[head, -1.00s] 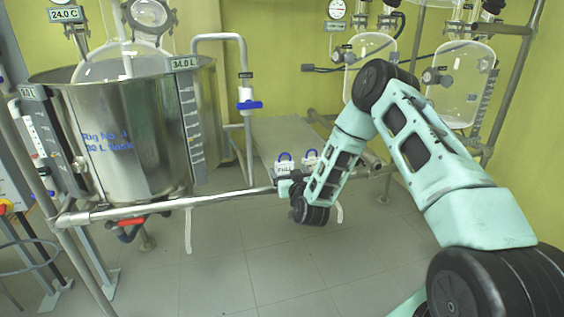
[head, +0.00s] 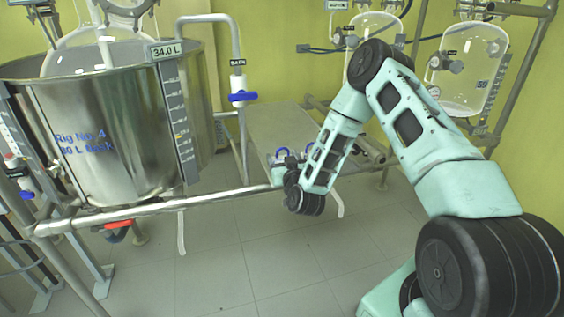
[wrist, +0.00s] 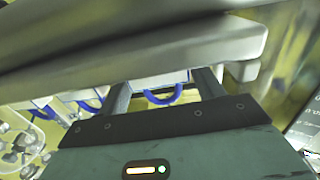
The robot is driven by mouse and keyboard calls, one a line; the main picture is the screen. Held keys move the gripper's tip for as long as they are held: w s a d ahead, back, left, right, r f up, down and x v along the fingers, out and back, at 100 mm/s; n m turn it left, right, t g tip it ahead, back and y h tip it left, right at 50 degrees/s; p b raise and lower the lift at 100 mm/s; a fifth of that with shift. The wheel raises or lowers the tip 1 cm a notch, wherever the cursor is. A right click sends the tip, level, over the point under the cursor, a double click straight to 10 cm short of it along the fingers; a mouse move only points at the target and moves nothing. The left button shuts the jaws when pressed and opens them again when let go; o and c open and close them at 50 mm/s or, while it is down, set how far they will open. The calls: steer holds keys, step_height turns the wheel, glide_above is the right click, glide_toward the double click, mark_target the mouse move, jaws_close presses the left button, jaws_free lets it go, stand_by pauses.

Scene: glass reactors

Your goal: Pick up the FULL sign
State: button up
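Two signs with blue loop handles hang at the far end of the steel rail in the head view. The left one, the FULL sign (head: 281,153), is mostly covered by my gripper (head: 280,165), and its lettering cannot be read now. In the wrist view, one blue loop (wrist: 163,97) shows between the two spread fingers of my gripper (wrist: 163,88). Another blue loop (wrist: 90,107) lies outside the left finger. I cannot tell from the wrist view which loop belongs to the FULL sign. The fingers are apart and closed on nothing.
A steel rail (head: 215,199) runs across the front, and a thick bar (wrist: 130,55) crosses close to the wrist camera. A large steel tank (head: 110,130) stands left. A grey bench (head: 285,125) is behind my gripper. Glass vessels (head: 470,70) hang back right. The floor in front is clear.

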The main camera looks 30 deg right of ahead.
steer(key=c, duration=0.5)
